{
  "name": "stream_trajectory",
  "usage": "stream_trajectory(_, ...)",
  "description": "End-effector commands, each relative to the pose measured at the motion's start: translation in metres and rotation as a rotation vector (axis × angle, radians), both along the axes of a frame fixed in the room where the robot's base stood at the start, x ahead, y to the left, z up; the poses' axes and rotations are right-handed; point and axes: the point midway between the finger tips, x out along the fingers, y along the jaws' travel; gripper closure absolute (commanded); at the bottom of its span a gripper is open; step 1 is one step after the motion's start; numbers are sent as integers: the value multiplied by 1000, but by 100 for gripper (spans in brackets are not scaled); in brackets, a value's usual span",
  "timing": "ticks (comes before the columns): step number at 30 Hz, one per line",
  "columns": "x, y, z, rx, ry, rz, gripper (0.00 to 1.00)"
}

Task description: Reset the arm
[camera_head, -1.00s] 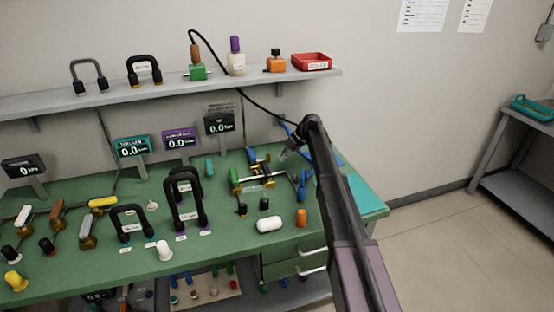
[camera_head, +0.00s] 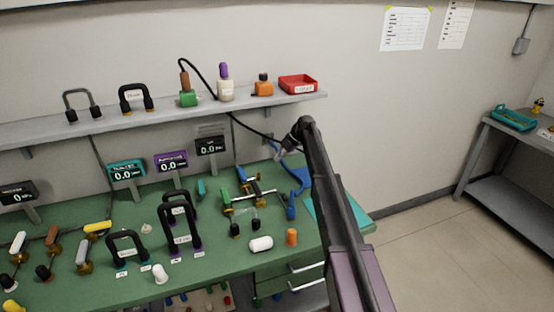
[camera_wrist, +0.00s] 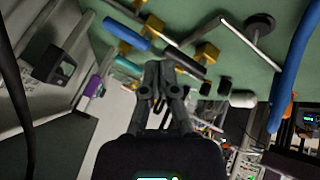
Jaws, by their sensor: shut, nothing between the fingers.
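My arm (camera_head: 335,190) rises from the lower right of the head view. My gripper (camera_head: 280,150) is small and partly hard to make out at its far end, over the back right of the green bench. In the wrist view my gripper (camera_wrist: 158,90) has its fingers together with nothing between them. The brass-and-rod apparatus (camera_head: 248,196) lies on the bench below and left of it. In the wrist view a blue-handled piece (camera_wrist: 127,33) and brass blocks show beyond the fingers, apart from them.
The green bench (camera_head: 100,285) holds black-handled frames (camera_head: 180,225), a white cylinder (camera_head: 261,244) and an orange cylinder (camera_head: 292,237). Displays (camera_head: 171,162) stand behind. The wall shelf (camera_head: 60,128) carries a red tray (camera_head: 298,84). Floor (camera_head: 440,240) is clear at right.

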Motion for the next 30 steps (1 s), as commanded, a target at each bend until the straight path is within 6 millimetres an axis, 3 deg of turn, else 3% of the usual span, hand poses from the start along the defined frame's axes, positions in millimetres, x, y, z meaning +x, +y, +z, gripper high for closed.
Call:
stream_trajectory(11, -1, 1, 0, -1, 1, 0, 100)
stream_trajectory(17, -16, -2, -2, -22, 36, -50, 100)
stream_trajectory(23, -57, -11, -7, -81, 140, -209, 100)
stream_trajectory(30, -125, -27, -15, -181, 305, -506, 100)
